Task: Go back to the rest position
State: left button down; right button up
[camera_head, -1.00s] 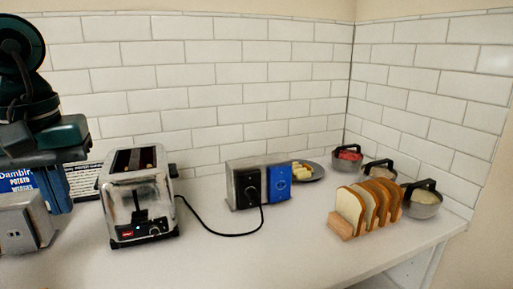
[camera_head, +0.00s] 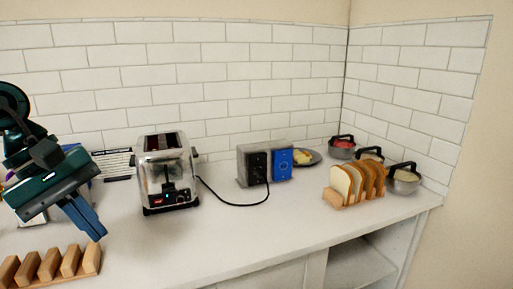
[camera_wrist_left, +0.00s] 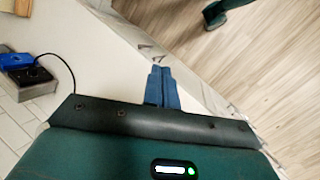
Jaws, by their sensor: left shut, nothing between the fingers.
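My left gripper (camera_head: 95,232) comes in from the left in the head view, above the counter's left part. Its blue fingers are together with nothing between them. It points down and to the right, above and behind an empty wooden rack. In the left wrist view the shut blue fingers (camera_wrist_left: 162,72) show over the counter's edge, with floor beyond. My right gripper is not in view.
A chrome toaster (camera_head: 168,172) stands right of the left gripper, its dark cord running to a socket box (camera_head: 264,163). A wooden rack (camera_head: 50,266) lies front left. Bread slices in a rack (camera_head: 355,183), a plate (camera_head: 314,157) and lidded bowls (camera_head: 404,178) stand right. The middle front counter is clear.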

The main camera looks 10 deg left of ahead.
pick_arm(q)
notch_tip(320, 180, down, 21)
jog(key=w+d+m+t+h+p, duration=0.15)
jog(key=m+t, duration=0.55)
jog(key=m, duration=0.9)
jog(key=w+d+m+t+h+p, duration=0.15)
jog(key=m+t, duration=0.55)
jog(key=m, duration=0.9)
jog(key=s+d+f+n+g+y+p, duration=0.1)
jog(key=s+d+f+n+g+y, duration=0.1)
jog(key=s+d+f+n, duration=0.3)
jog(key=s+d+f+n+g+y+p, duration=0.1)
jog(key=s+d+f+n, duration=0.4)
jog(key=n, duration=0.8)
notch_tip(320, 180, down, 4)
jog(key=shift+s+d+n+g+y, duration=0.4)
jog(key=shift+d+g+y, duration=0.35)
jog(key=shift+d, duration=0.35)
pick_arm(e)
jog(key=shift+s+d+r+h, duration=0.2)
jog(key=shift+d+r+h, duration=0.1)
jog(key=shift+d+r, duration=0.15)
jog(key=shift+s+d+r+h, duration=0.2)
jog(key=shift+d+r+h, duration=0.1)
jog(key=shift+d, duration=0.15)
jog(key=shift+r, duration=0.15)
